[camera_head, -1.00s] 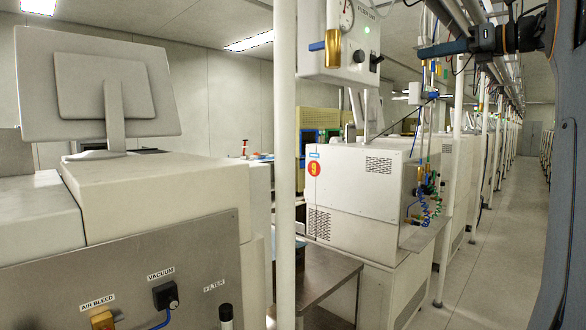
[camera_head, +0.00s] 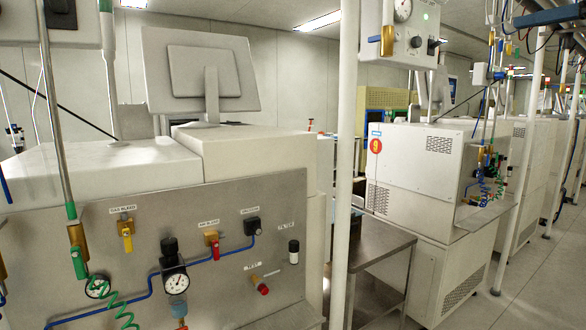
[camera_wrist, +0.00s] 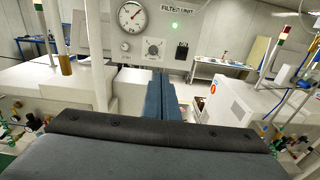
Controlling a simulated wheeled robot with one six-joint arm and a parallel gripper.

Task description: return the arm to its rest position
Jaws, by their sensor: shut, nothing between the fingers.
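In the wrist view my gripper (camera_wrist: 161,82) shows its two blue fingers side by side, pressed together with nothing between them. In the head view the blue fingers of my gripper (camera_head: 518,21) reach in from the top right edge. The fingers are up in the air and hold nothing.
A filter unit (camera_wrist: 150,45) with a gauge faces the wrist camera. In the head view are a machine panel (camera_head: 225,225) with valves and gauges, a white pole (camera_head: 345,150), a machine marked 9 (camera_head: 410,165), and a clear aisle floor (camera_head: 545,275).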

